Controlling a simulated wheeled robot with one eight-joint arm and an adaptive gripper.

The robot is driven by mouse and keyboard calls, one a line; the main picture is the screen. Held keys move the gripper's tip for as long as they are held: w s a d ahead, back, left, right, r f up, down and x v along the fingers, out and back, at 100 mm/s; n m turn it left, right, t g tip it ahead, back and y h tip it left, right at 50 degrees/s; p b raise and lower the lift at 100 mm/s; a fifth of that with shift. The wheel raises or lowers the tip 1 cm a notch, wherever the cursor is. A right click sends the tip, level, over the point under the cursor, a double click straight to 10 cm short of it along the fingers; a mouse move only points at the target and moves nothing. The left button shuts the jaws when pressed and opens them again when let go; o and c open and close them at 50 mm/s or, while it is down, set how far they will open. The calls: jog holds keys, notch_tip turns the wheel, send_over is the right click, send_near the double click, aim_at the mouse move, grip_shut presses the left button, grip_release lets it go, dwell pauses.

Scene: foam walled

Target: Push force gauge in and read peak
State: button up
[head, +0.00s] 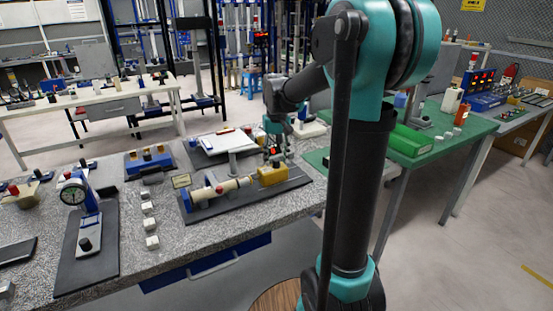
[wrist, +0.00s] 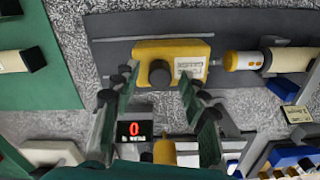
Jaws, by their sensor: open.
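The yellow force gauge (head: 272,175) lies on a dark base plate (head: 292,184) on the granite bench. In the wrist view the gauge (wrist: 200,48) has a round black knob (wrist: 159,73) and a white label. A cream cylinder with a yellow band (wrist: 243,61) lies in line with it, to its right. A small black display (wrist: 135,131) shows a red 0. My gripper (wrist: 152,92) is open and empty, its two fingers apart beside the gauge's knob side. In the head view my gripper (head: 277,153) is just behind the gauge; contact cannot be told.
A raised white plate (head: 227,140) stands behind the fixture. A dial gauge stand (head: 75,195) is at left, with several small white blocks (head: 150,224) between. A blue block with yellow tops (head: 150,160) stands at the back. A green table (head: 440,122) is at right.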

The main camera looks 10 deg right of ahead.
aim_at(264, 170)
jog(key=shift+f, duration=0.3)
grip_shut()
jog(key=shift+s+a, duration=0.25)
jog(key=shift+a, duration=0.55)
jog(key=shift+s+a, duration=0.25)
jog(key=shift+a, duration=0.5)
jog(key=shift+s+a, duration=0.25)
jog(key=shift+a, duration=0.55)
grip_release()
